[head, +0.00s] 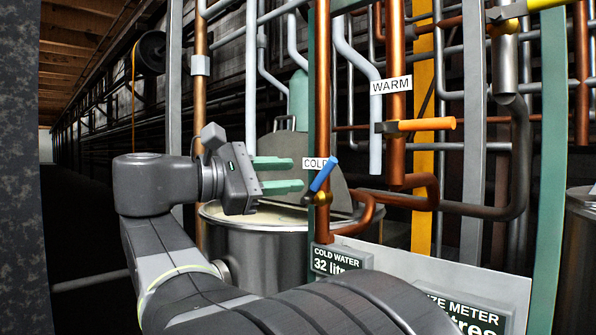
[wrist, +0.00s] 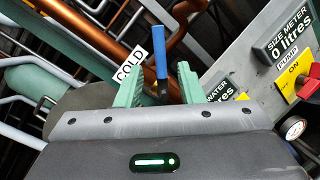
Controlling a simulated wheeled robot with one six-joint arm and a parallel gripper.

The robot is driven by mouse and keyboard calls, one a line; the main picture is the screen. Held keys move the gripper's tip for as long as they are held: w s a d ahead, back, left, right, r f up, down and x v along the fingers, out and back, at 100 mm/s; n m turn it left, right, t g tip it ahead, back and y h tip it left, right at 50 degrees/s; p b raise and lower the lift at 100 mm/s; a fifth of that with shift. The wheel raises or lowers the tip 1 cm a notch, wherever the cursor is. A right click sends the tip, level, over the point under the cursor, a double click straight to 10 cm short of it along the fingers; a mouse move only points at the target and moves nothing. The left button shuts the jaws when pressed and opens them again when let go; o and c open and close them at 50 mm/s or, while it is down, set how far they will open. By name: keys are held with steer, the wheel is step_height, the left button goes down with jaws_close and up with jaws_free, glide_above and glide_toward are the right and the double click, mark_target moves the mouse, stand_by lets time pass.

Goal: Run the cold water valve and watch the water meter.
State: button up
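The cold water valve has a blue lever (head: 323,174), tilted up to the right above a brass body on a copper pipe. A COLD label hangs behind it. My gripper (head: 298,175) is open, its two teal fingers apart and pointing at the lever, which stands just past the fingertips in the head view. In the wrist view the blue lever (wrist: 160,52) shows between the fingers, with clear space on both sides.
A WARM valve with an orange lever (head: 427,124) is up to the right. A metal vat (head: 265,245) stands behind my gripper. The size meter (wrist: 290,35) reads 0 litres; below it is a pump switch (wrist: 299,80) marked ON. Pipes and green posts crowd the valve.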

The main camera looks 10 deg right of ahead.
mark_target(320, 174)
steer(key=shift+p+x, duration=0.75)
steer(key=shift+x, duration=3.45)
jaws_close()
